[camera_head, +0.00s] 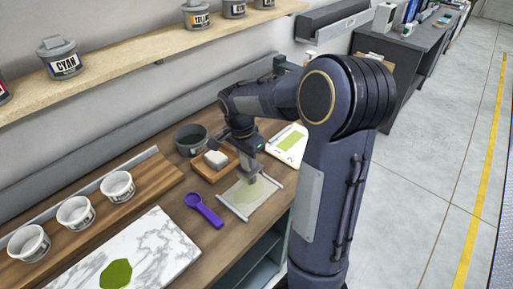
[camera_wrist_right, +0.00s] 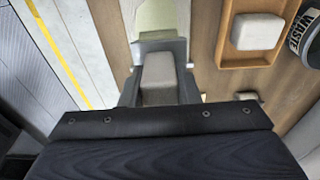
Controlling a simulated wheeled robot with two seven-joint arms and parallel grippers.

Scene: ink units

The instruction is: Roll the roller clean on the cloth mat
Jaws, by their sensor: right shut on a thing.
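The cloth mat (camera_head: 234,205), pale with a rod along each side, lies near the table's front edge with a faint olive stain on it. My right gripper (camera_head: 251,172) points down over the mat's far part. In the right wrist view it (camera_wrist_right: 160,85) is shut on a grey-beige block-like piece (camera_wrist_right: 160,72), which I take to be the roller's handle. The rolling part cannot be made out, and I cannot tell whether it touches the mat. My left gripper is not in view.
A wooden tray (camera_head: 200,171) with a pale block (camera_head: 215,158), a dark waste pot (camera_head: 190,139) and a purple scoop (camera_head: 204,210) lie left of the mat. A white card (camera_head: 284,153) with a green patch is beyond. A marble slab (camera_head: 165,255) bears green ink.

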